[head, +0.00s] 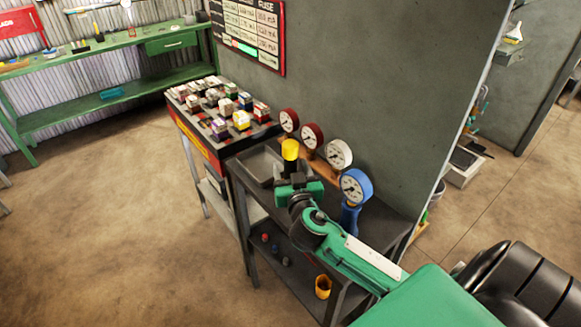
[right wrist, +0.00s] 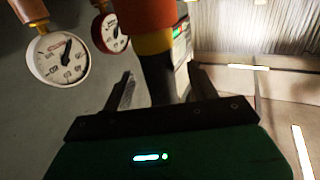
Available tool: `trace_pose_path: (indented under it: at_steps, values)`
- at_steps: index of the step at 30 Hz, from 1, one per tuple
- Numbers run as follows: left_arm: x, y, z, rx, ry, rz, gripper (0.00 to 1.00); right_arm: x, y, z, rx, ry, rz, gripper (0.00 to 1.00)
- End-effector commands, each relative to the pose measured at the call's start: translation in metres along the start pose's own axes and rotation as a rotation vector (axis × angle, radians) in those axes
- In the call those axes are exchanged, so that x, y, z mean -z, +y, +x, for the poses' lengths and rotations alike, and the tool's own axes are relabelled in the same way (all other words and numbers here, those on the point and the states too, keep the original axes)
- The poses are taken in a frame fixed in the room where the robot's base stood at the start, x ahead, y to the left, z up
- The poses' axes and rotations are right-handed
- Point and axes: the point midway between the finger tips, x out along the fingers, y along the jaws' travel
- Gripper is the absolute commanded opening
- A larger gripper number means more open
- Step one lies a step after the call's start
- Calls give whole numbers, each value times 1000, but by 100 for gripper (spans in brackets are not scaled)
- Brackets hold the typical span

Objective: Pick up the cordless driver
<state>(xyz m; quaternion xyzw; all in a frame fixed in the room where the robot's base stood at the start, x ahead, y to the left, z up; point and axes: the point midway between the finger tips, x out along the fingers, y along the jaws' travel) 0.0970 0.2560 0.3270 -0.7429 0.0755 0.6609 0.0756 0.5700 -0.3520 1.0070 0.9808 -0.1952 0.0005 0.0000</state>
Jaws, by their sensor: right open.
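An upright tool with a yellow top (head: 290,150) and dark lower part stands at the shelf unit, by the grey tray; I take it for the cordless driver, though its shape is partly hidden. In the right wrist view its dark shaft (right wrist: 157,75) shows between the fingers, below a yellow band and a wide orange part. My right gripper (head: 292,180) is at the tool in the head view. It also shows in the right wrist view (right wrist: 160,92), with its two fingers apart, one on each side of the shaft. I cannot tell whether they touch it. My left gripper is not in view.
Several pressure gauges stand along the wall, including a white one (head: 339,154) and a blue one (head: 355,187) close to my right arm. A grey tray (head: 256,165) lies left of the tool. A rack of small boxes (head: 213,131) stands further left. Open floor lies left.

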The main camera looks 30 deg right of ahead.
Motion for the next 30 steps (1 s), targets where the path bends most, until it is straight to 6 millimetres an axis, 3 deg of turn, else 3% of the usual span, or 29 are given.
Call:
trace_pose_path:
  at_steps: [6, 15, 23, 30]
  values:
    - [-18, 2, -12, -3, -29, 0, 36, 1, 0, 28, 0, 1, -3, 60]
    - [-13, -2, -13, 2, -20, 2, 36, -1, 0, 32, 0, -1, -1, 60]
    - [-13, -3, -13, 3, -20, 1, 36, -1, 0, 32, 0, -1, -1, 8]
    - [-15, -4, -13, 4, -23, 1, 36, 0, 0, 32, 0, 1, 0, 7]
